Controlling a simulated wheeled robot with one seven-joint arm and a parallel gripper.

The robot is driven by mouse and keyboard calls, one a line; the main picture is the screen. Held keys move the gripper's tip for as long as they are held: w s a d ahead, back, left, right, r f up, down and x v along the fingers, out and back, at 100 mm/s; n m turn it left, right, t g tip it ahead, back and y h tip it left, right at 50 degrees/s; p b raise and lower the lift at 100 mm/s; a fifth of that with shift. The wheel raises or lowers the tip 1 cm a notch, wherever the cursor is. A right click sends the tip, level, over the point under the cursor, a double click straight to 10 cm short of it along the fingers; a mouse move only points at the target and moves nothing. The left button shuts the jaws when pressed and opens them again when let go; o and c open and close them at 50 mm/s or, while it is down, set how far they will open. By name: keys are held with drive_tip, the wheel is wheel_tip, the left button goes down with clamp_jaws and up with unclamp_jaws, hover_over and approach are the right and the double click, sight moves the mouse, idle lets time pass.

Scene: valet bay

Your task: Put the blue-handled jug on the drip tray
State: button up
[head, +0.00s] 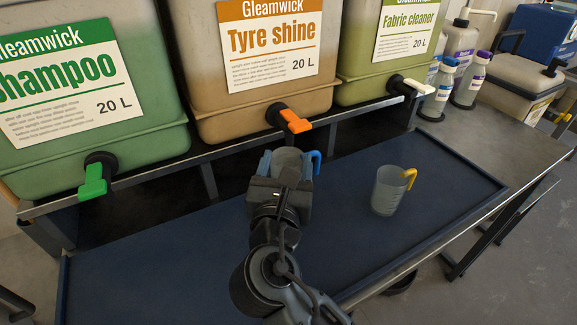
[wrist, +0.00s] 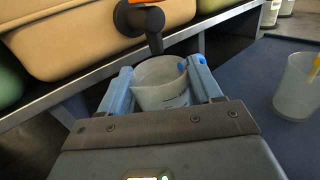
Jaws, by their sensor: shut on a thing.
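The blue-handled jug (head: 287,157) is a clear, greyish cup with a small blue handle (head: 316,160) on its right side. My gripper (head: 286,166) is shut on it, with a blue finger on each side of its body. In the wrist view the jug (wrist: 163,88) looks upright and empty, its mouth close to the black tap (wrist: 140,18) of the Tyre shine drum. The broad dark-blue rimmed surface (head: 150,245) below the taps looks like the drip tray, but a separate tray in the shadow cannot be ruled out. I cannot tell whether the jug's base touches anything.
A similar jug with a yellow handle (head: 388,190) stands to the right on the blue surface. Shampoo (head: 90,150), Tyre shine (head: 235,115) and Fabric cleaner (head: 375,85) drums sit on a shelf (head: 195,165) behind. Their taps stick out forward. The blue surface is clear at left.

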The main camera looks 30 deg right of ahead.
sight(289, 165)
drive_tip(key=shift+x, duration=1.4)
drive_tip(key=shift+f, duration=1.75)
drive_tip(key=shift+f, duration=0.1)
drive_tip(key=o, duration=1.1)
drive_tip(key=shift+c, duration=0.2)
drive_tip(key=shift+a, duration=0.1)
drive_tip(key=b+v, duration=0.1)
drive_tip(key=v, duration=1)
drive_tip(key=shift+s+a, duration=0.15)
drive_tip(key=shift+s, duration=0.25)
